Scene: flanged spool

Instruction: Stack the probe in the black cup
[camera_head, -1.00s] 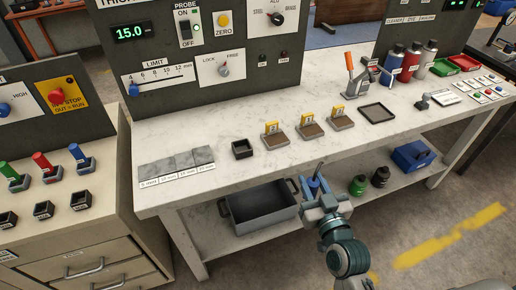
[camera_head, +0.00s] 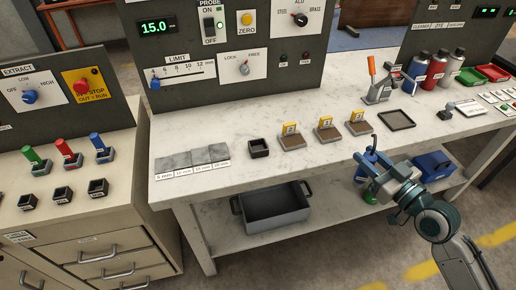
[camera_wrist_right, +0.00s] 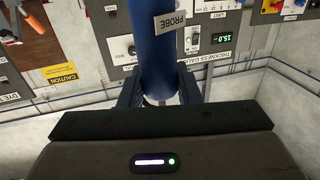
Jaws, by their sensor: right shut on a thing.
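The black cup (camera_head: 259,149) is a small square open holder on the white bench, right of the grey sample plates. The probe is a blue cylinder (camera_wrist_right: 155,45) with a white PROBE tag, and my right gripper (camera_wrist_right: 160,92) is shut on it. In the head view the probe (camera_head: 371,153) is small, partly hidden by the gripper (camera_head: 376,170), with a dark tip upward. They are in front of the bench's front edge, right of the cup and apart from it. My left gripper is not in view.
Several yellow-tagged blocks (camera_head: 325,132) stand right of the cup. A dark flat tray (camera_head: 397,120) and a lever clamp (camera_head: 380,84) lie farther right. A grey bin (camera_head: 276,207) is on the lower shelf. The gauge panel (camera_head: 235,60) rises behind the cup.

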